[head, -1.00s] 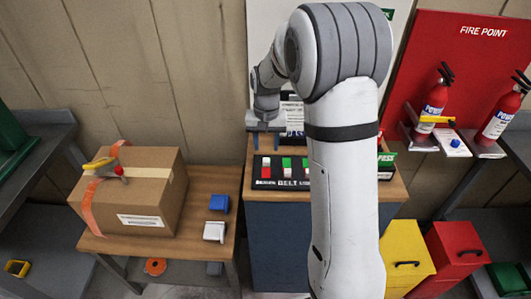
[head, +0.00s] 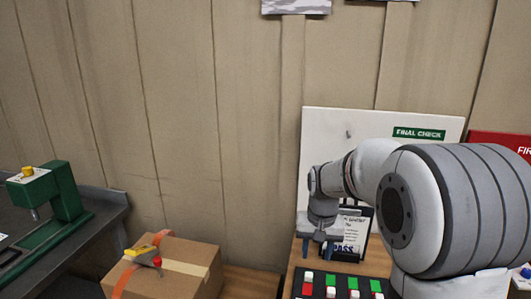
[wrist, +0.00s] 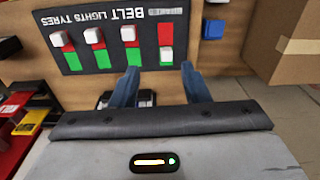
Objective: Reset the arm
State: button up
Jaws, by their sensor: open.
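My gripper (head: 318,246) hangs from my arm in front of the white final-check board (head: 330,140), above the back of the switch panel (head: 345,284). In the wrist view its two blue-grey fingers (wrist: 160,82) stand apart with nothing between them. The black switch panel (wrist: 110,35) lies beyond the fingertips, with red and green fields and several white sliders. Three sliders sit on one side and the one near "BRAKES" sits on the other side. My arm hides part of the board and panel in the head view.
A taped cardboard box (head: 175,272) with a yellow-and-red tape dispenser (head: 145,255) stands at left. A green press (head: 50,205) stands on the grey bench far left. A sheet holder (head: 352,232) stands behind my gripper. A blue block (wrist: 213,29) lies near the box.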

jog(key=s+r+n+t, duration=0.2)
jog(key=s+r, duration=0.2)
jog(key=s, duration=1.8)
jog(key=shift+d+r+t, duration=0.15)
jog(key=shift+d+t, duration=0.15)
jog(key=shift+d, duration=0.05)
jog(key=shift+c, duration=0.5)
dwell(0.7)
